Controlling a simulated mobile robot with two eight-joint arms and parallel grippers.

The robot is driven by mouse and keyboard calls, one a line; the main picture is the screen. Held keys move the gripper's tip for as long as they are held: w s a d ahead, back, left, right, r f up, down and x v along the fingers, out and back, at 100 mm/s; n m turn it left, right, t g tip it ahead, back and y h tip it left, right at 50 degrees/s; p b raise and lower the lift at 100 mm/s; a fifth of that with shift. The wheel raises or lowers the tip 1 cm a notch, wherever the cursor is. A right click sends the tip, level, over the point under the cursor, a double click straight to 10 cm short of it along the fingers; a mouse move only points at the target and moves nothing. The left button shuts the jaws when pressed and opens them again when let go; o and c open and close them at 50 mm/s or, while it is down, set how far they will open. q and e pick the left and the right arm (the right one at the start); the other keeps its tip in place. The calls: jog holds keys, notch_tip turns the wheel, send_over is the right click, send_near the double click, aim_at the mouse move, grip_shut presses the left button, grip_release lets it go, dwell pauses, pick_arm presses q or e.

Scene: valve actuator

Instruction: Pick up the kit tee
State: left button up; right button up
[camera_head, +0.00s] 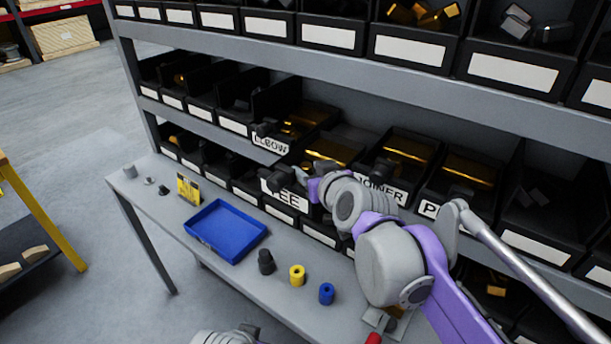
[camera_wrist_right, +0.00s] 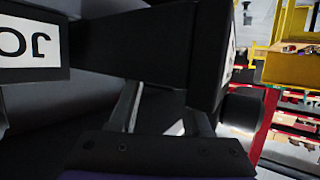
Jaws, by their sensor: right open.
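The bin labelled TEE (camera_head: 284,196) sits on the shelf's lower row, and brass-coloured parts (camera_head: 335,152) show behind its front. No single tee shape can be made out. My right gripper (camera_head: 290,177) is at the front of this bin, partly covering it and its label. In the right wrist view the fingers (camera_wrist_right: 162,108) stand apart, with a dark bin wall (camera_wrist_right: 130,50) close beyond them. No part shows between them. A piece of my left arm shows at the bottom edge of the head view; its fingers cannot be made out.
The ELBOW bin (camera_head: 270,143) is to the left, the JOINER bin (camera_head: 383,190) to the right. A shelf board with more bins overhangs them. The bench holds a blue tray (camera_head: 226,257), a yellow sign (camera_head: 188,189), and black, yellow (camera_head: 297,275) and blue (camera_head: 327,293) cylinders.

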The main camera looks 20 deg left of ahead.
jog(key=shift+c, duration=0.2)
grip_shut()
dwell(0.3)
